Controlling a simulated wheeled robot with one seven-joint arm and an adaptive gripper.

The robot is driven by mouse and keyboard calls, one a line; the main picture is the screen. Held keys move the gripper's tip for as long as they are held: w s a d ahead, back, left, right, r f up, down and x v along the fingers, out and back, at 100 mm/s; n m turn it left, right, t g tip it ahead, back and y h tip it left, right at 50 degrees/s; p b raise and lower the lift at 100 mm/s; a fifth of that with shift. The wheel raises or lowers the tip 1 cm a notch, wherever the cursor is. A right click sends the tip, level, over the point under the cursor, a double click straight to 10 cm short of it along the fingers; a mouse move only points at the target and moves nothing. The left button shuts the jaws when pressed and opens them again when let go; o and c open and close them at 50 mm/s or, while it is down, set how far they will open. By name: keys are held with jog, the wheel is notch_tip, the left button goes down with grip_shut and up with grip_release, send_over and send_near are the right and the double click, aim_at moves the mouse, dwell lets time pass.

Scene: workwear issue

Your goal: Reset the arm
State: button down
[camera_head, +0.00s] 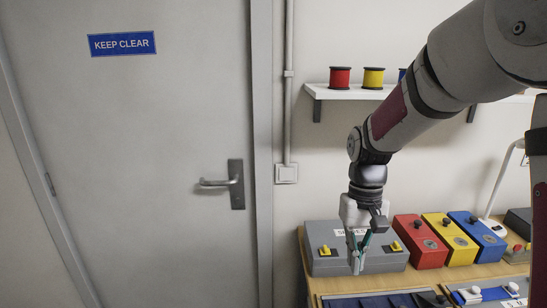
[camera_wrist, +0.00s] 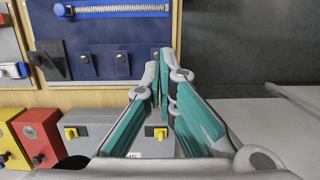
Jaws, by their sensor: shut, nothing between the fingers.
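My gripper (camera_head: 357,264) hangs from my arm in the head view, pointing down in front of the grey box (camera_head: 320,262) with yellow latches. It is shut and empty. In the wrist view the teal-padded fingers of my gripper (camera_wrist: 163,62) come together at the tips with nothing between them. The tips show over the edge of a dark blue panel (camera_wrist: 105,40). Part of the grey box's label is hidden behind my gripper in the head view.
A red box (camera_head: 420,245), a yellow box (camera_head: 450,240) and a blue box (camera_head: 478,238) stand beside the grey box on the wooden bench (camera_head: 313,286). Above is a shelf (camera_head: 345,93) with spools. A closed door (camera_head: 150,150) is at left; the space before it looks clear.

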jog(key=s+r+t, duration=0.7)
jog(key=s+r, duration=0.7)
jog(key=s, duration=0.3)
jog(key=shift+s+t, duration=0.3)
jog(key=shift+s, duration=0.1)
